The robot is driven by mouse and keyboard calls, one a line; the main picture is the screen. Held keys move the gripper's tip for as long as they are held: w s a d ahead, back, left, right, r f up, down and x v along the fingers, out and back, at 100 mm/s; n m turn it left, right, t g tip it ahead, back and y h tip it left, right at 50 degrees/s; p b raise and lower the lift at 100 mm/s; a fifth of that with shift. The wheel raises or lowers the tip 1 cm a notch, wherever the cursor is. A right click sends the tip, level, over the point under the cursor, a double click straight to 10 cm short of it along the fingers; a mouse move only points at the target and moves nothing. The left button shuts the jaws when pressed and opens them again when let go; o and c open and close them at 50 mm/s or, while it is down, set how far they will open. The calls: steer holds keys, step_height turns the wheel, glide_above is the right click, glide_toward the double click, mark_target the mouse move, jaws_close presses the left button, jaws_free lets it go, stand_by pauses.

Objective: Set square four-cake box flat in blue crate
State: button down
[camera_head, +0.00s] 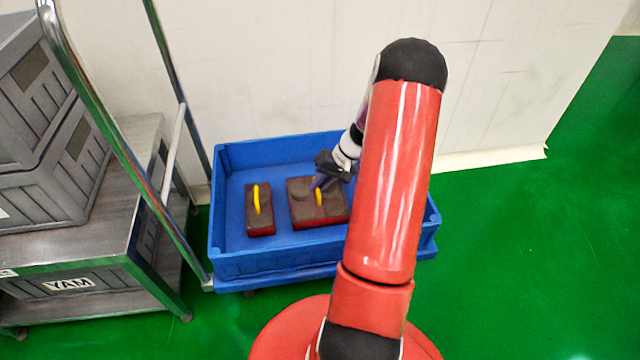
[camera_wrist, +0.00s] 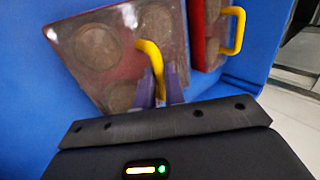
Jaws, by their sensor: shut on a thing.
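The square four-cake box (camera_head: 301,213) is dark brown and red with a yellow handle (camera_head: 319,196) on top. In the head view it is inside the blue crate (camera_head: 290,262), right of the crate's middle. My gripper (camera_head: 318,184) reaches down from the right and is shut on the yellow handle. In the wrist view the box (camera_wrist: 130,50) shows round cakes under its lid, and the purple fingers (camera_wrist: 160,88) hold the handle. Whether its underside touches the crate floor cannot be told.
A narrower box (camera_head: 259,212) with a yellow handle lies in the crate to the left, a small gap away. A metal cart (camera_head: 130,180) with grey crates (camera_head: 45,140) stands at the left. A pale wall (camera_head: 270,70) is behind. Crate floor shows left of the narrow box.

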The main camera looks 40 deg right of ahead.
steer(key=c, duration=1.9)
jaws_free()
steer(key=shift+f, duration=0.15)
steer(key=o, duration=0.4)
